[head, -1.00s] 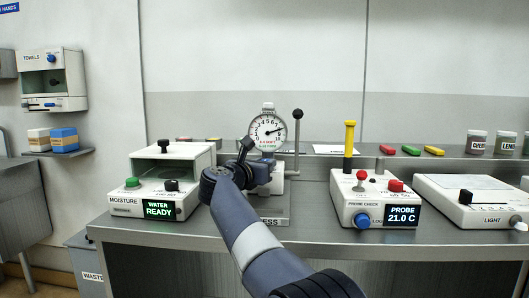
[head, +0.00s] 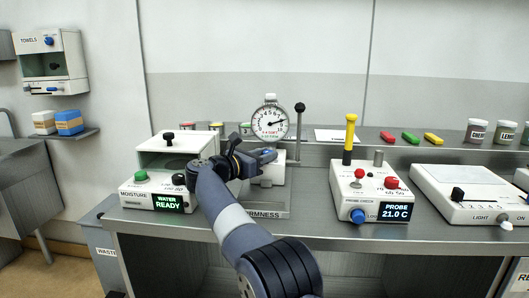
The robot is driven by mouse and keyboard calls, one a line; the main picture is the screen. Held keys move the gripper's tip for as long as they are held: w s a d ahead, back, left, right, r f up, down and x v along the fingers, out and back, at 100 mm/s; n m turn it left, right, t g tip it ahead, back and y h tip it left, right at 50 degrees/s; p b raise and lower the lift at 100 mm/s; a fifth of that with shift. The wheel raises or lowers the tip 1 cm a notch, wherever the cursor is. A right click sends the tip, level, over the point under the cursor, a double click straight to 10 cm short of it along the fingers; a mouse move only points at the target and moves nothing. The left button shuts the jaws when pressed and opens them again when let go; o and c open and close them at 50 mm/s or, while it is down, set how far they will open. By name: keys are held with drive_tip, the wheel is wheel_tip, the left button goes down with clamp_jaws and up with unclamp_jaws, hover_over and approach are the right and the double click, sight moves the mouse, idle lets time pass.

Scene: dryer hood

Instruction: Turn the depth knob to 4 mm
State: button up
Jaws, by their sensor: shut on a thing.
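The firmness tester (head: 268,214) stands mid-bench, with a grey base, a white body and a round white dial (head: 270,123) on top. The dial's dark pointer points right and slightly up; its exact reading is too small to tell. A lever with a black ball (head: 299,107) rises at the tester's right. My gripper (head: 268,156) is at the tester's body just below the dial, reaching in from the left. It is shut on a small part there, which appears to be the depth knob. The jaws hide this part, so its setting cannot be read.
The moisture unit (head: 150,198), reading WATER READY, stands close left of my arm. The probe check box (head: 345,195) with a yellow-handled probe (head: 350,135) stands right, then a light box (head: 470,192). Bare bench lies between the tester and the probe box.

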drive_tip(key=o, duration=1)
drive_tip(key=shift+c, duration=0.2)
drive_tip(key=shift+a, duration=0.1)
drive_tip(key=v, duration=1)
drive_tip(key=shift+s+a, duration=0.25)
drive_tip(key=shift+s, duration=0.05)
drive_tip(key=shift+r, duration=0.1)
